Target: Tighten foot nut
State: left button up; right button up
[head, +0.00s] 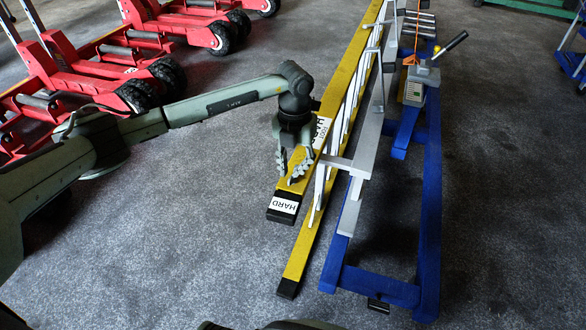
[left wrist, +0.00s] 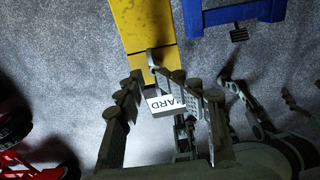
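The yellow ladder (head: 335,100) lies on the floor, and a black foot (head: 281,216) with a white HARD label caps its near end. The labelled foot also shows in the left wrist view (left wrist: 163,104), partly behind my fingers. I cannot make out a separate nut on it; it is hidden or too small to tell. My left gripper (head: 289,176) points down over the ladder's near end, just behind the label. Its fingers are apart, and nothing is visibly held between them. I cannot tell whether a finger touches the ladder. My right gripper is not in view.
A blue frame (head: 430,200) with grey rails stands close to the ladder's right. Red trolley jacks (head: 85,70) with black wheels stand at the upper left. The floor in front is clear.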

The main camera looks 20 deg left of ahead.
pick_arm(q)
jog(key=shift+a+r+p, duration=0.15)
jog(key=shift+r+p, duration=0.4)
jog(key=shift+r, duration=3)
notch_tip(320, 180, up, 12)
send_over(293, 177)
